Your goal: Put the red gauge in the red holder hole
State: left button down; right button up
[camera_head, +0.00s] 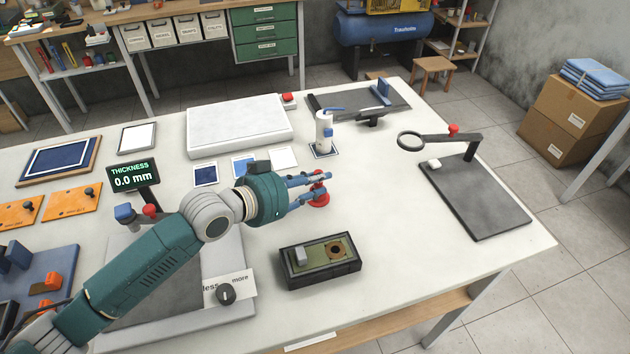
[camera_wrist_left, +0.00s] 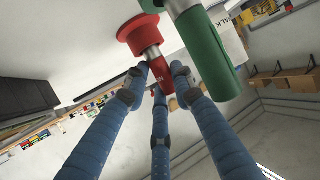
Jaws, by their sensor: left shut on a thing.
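The red gauge is a red handle (camera_wrist_left: 161,76) with a metal pin (camera_wrist_left: 151,51), seen in the left wrist view. My left gripper (camera_head: 318,188) is shut on the handle, its blue fingers around it; its fingertips also show in the wrist view (camera_wrist_left: 160,80). The red holder, a collar with a round flange (camera_wrist_left: 137,33), is at the pin's end and shows on the table under the gripper (camera_head: 320,201). The pin lines up with the collar; I cannot tell how deep it sits. My right gripper is not in view.
A green cylinder (camera_wrist_left: 209,52) with a metal top stands close beside the fingers. A dark box with a copper ring (camera_head: 318,280) lies in front. A white bottle (camera_head: 323,130) stands behind. A magnifier stand (camera_head: 472,195) is right. Table between is clear.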

pick_arm(q)
jog(key=c, duration=1.7)
grip_release()
jog(key=shift+c, duration=0.2)
jog(key=shift+r, duration=0.15)
jog(key=shift+s+a, duration=0.25)
jog(key=shift+a, duration=0.05)
jog(key=b+v, duration=0.1)
jog(key=v, duration=1)
jog(key=shift+r+b, duration=0.2)
jog(key=shift+b, duration=0.15)
jog(key=shift+s+f, duration=0.1)
jog(key=shift+s, duration=0.05)
